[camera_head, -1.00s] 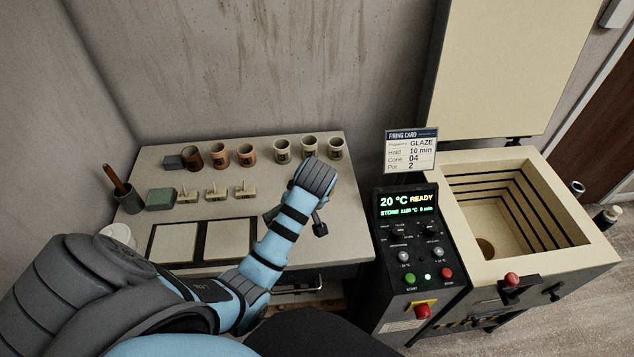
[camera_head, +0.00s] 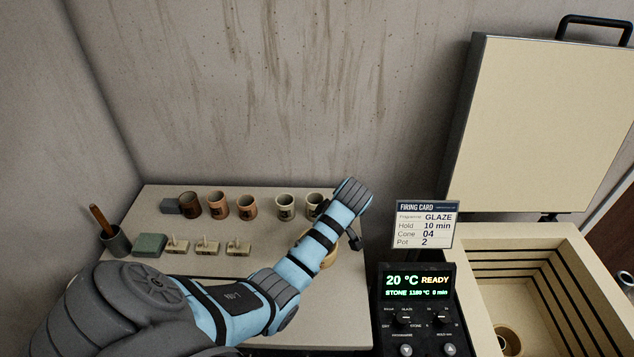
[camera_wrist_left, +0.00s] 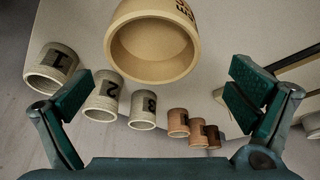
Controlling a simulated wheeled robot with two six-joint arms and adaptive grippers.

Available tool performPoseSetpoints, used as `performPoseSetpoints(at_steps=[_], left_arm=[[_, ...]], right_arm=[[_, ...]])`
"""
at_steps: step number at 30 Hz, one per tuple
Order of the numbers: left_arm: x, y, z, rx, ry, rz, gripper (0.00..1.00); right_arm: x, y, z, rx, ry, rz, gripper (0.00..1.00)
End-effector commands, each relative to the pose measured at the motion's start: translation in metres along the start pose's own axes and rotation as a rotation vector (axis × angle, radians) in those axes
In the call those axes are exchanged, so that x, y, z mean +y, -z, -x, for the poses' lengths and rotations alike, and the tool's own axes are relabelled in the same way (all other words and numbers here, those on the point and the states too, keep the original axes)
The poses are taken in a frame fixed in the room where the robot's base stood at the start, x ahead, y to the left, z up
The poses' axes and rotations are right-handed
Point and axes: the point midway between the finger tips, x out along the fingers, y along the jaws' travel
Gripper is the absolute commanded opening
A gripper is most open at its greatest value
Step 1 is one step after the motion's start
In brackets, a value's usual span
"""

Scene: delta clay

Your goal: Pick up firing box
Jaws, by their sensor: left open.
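A cream round box (camera_wrist_left: 155,45) with dark letters on its side, likely the firing box, fills the top middle of the left wrist view, its round opening facing the camera. In the head view only a tan sliver of it (camera_head: 328,259) shows behind my left arm. My left gripper (camera_wrist_left: 160,95) is open, with its two fingers spread wide and nothing between them. The box is beyond the fingertips and appears apart from them. In the head view my wrist hides most of the gripper. My right gripper is not in view.
Grey pots marked 1 (camera_wrist_left: 52,72), 2 (camera_wrist_left: 103,98) and 3 (camera_wrist_left: 143,110) stand near brown cups (camera_head: 217,203) along the table's back. Small stamps (camera_head: 207,246) and a green block (camera_head: 150,245) lie at left. The open kiln (camera_head: 570,245) and its control panel (camera_head: 418,283) stand right.

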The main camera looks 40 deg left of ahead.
Motion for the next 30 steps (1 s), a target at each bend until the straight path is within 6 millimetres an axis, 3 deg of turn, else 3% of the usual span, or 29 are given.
performPoseSetpoints(at_steps=[5,9,16,25,30], left_arm=[[0.0,-0.003,-0.029,-0.002,0.005,-0.003,1.0],[0.0,-0.004,-0.054,-0.001,0.004,-0.006,1.0],[0.001,-0.004,-0.057,-0.002,0.001,-0.006,1.0],[0.001,-0.004,-0.057,-0.002,0.001,-0.007,0.55],[0.001,-0.004,-0.057,-0.003,0.001,-0.007,0.55]], right_arm=[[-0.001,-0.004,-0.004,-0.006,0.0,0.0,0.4],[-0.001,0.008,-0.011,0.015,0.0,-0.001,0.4],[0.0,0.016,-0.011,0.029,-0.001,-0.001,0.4],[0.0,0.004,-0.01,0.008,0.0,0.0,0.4],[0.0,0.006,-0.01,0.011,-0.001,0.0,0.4]])
